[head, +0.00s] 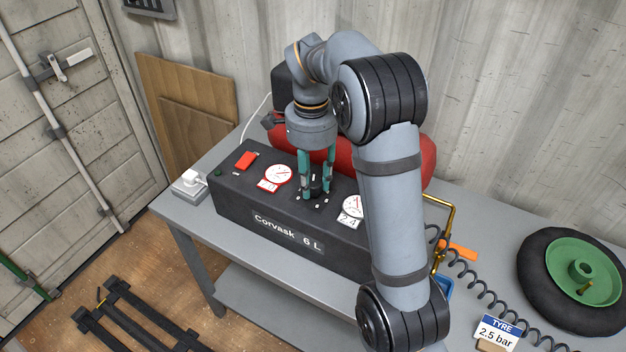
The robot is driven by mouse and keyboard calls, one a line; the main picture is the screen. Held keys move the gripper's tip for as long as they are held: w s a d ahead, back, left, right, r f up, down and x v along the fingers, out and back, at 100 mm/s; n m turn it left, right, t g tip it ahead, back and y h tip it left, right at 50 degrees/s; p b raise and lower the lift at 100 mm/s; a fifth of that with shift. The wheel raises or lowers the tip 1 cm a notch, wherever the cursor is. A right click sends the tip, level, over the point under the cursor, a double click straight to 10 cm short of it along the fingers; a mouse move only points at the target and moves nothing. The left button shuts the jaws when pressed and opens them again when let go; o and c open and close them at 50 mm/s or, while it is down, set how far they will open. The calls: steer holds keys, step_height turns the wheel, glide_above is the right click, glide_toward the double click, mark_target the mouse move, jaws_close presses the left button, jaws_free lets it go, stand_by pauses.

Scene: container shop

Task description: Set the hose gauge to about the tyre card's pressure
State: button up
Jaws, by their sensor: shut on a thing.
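My gripper (317,188) points down over the black compressor box marked "Corvask 6 L" (235,205). Its teal fingers are shut on a black knob (317,187) on the box's top, between two dials. The left dial (278,174) has a red rim and a red label too small to read. The right dial (353,206) is white, with a label that seems to read 2.4; my arm partly borders it. The tyre card (495,333) at the lower right reads "TYRE 2.5 bar". A red switch (246,160) sits at the box's left end.
A red tank (425,165) lies behind the box. A coiled black hose (480,287), an orange-handled piece (458,251) and a tyre with a green hub (575,270) lie at the right. My arm hides part of the grey bench (195,228).

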mark_target(312, 180)
steer(key=shift+s, duration=0.1)
steer(key=o, duration=1.1)
steer(key=shift+c, duration=0.2)
steer(key=shift+o, duration=0.4)
step_height(312, 180, up, 12)
steer(key=shift+w, duration=0.25)
steer(key=shift+a+f, duration=0.1)
step_height(312, 180, down, 12)
steer(key=shift+s+r, duration=0.1)
steer(key=shift+s, duration=0.05)
stand_by(0.4)
